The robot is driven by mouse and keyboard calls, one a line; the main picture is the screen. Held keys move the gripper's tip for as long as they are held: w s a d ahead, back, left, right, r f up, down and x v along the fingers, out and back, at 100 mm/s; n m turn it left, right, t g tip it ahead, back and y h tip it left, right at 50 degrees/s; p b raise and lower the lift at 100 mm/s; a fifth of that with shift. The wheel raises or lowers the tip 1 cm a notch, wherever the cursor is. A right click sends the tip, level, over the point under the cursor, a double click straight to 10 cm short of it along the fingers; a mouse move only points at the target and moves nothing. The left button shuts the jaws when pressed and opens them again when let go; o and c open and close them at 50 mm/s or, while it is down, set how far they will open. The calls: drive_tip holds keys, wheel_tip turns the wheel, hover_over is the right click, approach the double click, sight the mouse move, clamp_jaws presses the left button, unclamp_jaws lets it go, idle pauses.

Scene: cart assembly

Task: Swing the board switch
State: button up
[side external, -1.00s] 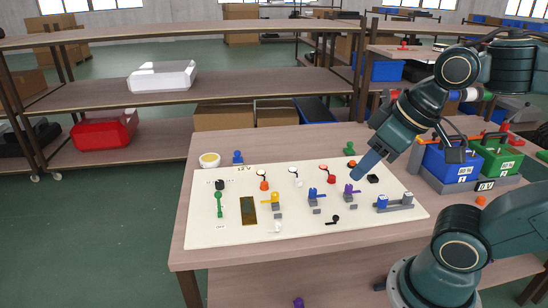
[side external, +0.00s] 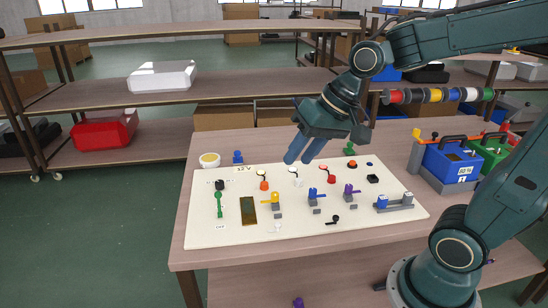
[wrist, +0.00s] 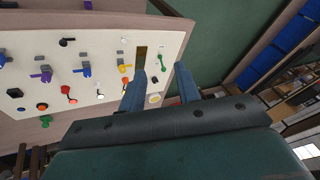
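The white board (side external: 300,228) lies on the wooden table and also shows in the wrist view (wrist: 105,50). The board switch, a green upright lever (side external: 219,204), is at its left end, between a black knob above and an "OFF" label below. My gripper (side external: 299,158) is above the board's back edge, to the right of the switch and apart from it. In the wrist view its two fingers (wrist: 160,72) are spread with nothing between them.
A gold plate (side external: 248,211) lies right of the switch. Yellow (side external: 275,200), blue (side external: 314,194) and purple (side external: 350,191) levers stand further right. A cream bowl (side external: 209,160) and a blue piece (side external: 238,157) are behind the board. Blue and green bins (side external: 452,163) stand at the right.

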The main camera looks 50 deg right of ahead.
drive_tip(key=w+d+f+m+y, duration=0.1)
drive_tip(key=w+f+m+y, duration=0.1)
drive_tip(key=w+f+m, duration=0.45)
drive_tip(key=w+d+f+m+y, duration=0.1)
drive_tip(key=w+f+m+y, duration=0.2)
drive_tip(key=w, duration=0.6)
drive_tip(key=shift+w+d+f+m+t+y, duration=0.55)
drive_tip(key=shift+w+d+f+m+t, duration=0.5)
drive_tip(key=shift+f+m, duration=1.2)
drive_tip(key=shift+w+d+f+m+t+y, duration=0.65)
drive_tip(key=shift+w+d+f+m, duration=0.8)
drive_tip(key=shift+f+m, duration=0.7)
drive_tip(key=shift+w+d+f+m+t+y, duration=0.5)
drive_tip(key=shift+w+d+f+m+t, duration=0.7)
drive_tip(key=shift+f+m, duration=1.05)
drive_tip(key=shift+s+d+g, duration=0.1)
drive_tip(key=shift+d+g, duration=0.1)
drive_tip(key=shift+g, duration=0.1)
drive_tip(key=shift+a, duration=0.1)
